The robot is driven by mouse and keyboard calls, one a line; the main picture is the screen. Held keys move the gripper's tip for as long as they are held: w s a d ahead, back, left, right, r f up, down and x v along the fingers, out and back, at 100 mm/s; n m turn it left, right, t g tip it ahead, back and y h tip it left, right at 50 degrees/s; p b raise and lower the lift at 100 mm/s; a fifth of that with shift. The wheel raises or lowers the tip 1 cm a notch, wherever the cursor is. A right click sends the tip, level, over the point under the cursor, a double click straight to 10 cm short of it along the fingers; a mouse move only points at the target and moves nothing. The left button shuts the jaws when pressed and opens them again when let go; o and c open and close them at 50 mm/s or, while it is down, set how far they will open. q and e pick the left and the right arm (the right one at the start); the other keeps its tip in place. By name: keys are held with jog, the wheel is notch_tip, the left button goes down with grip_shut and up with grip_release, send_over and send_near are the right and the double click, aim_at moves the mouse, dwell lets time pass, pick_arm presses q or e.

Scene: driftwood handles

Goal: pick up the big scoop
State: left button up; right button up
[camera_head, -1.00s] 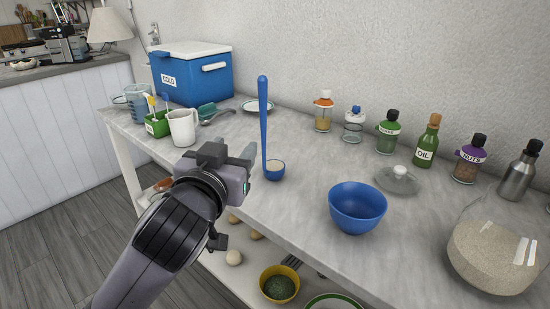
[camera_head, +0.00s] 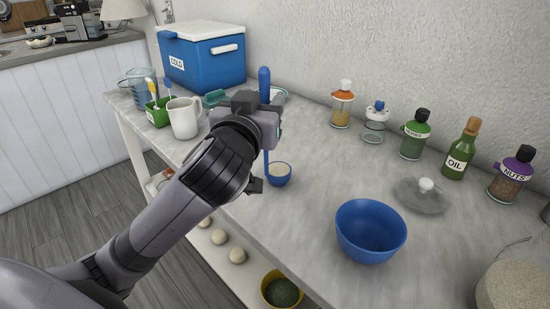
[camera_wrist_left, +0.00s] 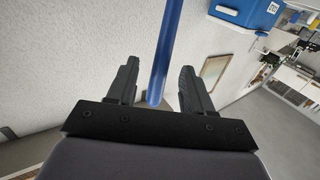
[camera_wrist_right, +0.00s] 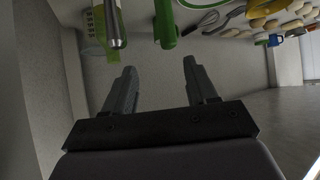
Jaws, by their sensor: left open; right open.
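The big scoop (camera_head: 279,175) is blue, with a small bowl resting on the counter and a long handle standing upright. My left gripper (camera_head: 275,112) is at the handle's upper part and hides some of it in the head view. In the left wrist view the blue handle (camera_wrist_left: 165,50) runs between the two spread fingers of my left gripper (camera_wrist_left: 160,72), with gaps on both sides. My right gripper (camera_wrist_right: 159,70) shows only in its own wrist view, open and empty.
A blue bowl (camera_head: 370,230) stands to the right of the scoop, and a glass lid (camera_head: 420,196) lies beyond it. Bottles line the wall. A white mug (camera_head: 184,119), a green caddy (camera_head: 157,113) and a blue cooler (camera_head: 204,60) stand at left. Green-handled utensils (camera_wrist_right: 166,22) are near my right gripper.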

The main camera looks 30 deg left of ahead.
pick_arm(q)
jog(key=shift+x, duration=1.2)
grip_shut()
